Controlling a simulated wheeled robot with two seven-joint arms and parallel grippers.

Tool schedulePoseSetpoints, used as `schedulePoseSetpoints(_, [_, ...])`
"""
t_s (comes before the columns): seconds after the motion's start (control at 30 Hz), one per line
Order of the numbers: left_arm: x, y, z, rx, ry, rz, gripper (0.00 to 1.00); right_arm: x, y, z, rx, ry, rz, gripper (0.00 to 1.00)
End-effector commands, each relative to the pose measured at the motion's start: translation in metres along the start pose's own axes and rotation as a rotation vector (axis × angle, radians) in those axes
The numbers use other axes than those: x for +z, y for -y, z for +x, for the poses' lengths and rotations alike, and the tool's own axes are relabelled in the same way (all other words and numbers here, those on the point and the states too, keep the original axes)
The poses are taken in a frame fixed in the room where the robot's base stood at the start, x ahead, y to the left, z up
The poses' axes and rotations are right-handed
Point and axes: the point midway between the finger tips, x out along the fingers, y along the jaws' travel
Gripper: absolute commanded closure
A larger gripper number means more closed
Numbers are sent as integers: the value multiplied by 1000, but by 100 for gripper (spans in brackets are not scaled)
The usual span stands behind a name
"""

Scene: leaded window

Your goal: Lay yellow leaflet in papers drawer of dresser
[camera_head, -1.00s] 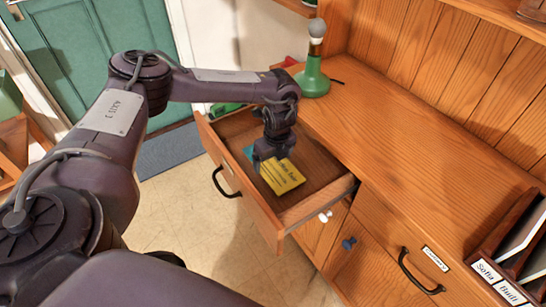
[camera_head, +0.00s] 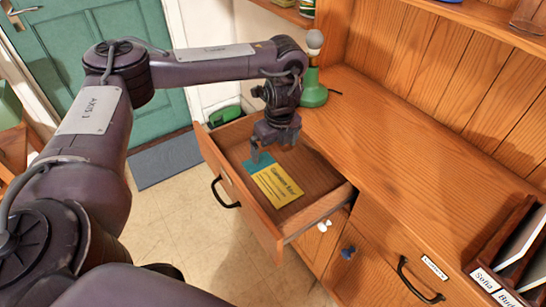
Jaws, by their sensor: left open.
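The yellow leaflet (camera_head: 279,187) lies flat in the open drawer (camera_head: 318,206) at the left end of the wooden dresser (camera_head: 400,130). A teal paper (camera_head: 257,163) lies beside it, toward the drawer's left side, its edge meeting the leaflet. My left gripper (camera_head: 272,150) is open and empty, with its fingers pointing down just above the papers. It is apart from the leaflet. The drawer's own label cannot be read here. My right gripper is not in view.
A green lamp (camera_head: 313,92) stands on the dresser top behind the drawer. A closed drawer (camera_head: 405,260) with a small label is at the right. A named letter rack (camera_head: 510,255) stands at the right edge. The dresser top between is clear.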

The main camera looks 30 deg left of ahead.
Motion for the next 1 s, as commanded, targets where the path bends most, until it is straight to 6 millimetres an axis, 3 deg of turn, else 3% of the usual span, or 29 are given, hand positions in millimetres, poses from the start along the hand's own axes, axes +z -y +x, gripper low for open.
schedulePoseSetpoints(0.03, [1,0,-13,-1,2,2,0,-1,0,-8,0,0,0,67])
schedulePoseSetpoints(0.2, [0,0,-24,1,0,1,0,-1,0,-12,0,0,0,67])
schedulePoseSetpoints(0.77, [0,0,-24,2,0,1,0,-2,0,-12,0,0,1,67])
schedulePoseSetpoints(0.87, [1,0,-33,1,0,1,0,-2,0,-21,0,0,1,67])
schedulePoseSetpoints(1.0, [5,0,-59,1,0,1,0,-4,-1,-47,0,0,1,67])
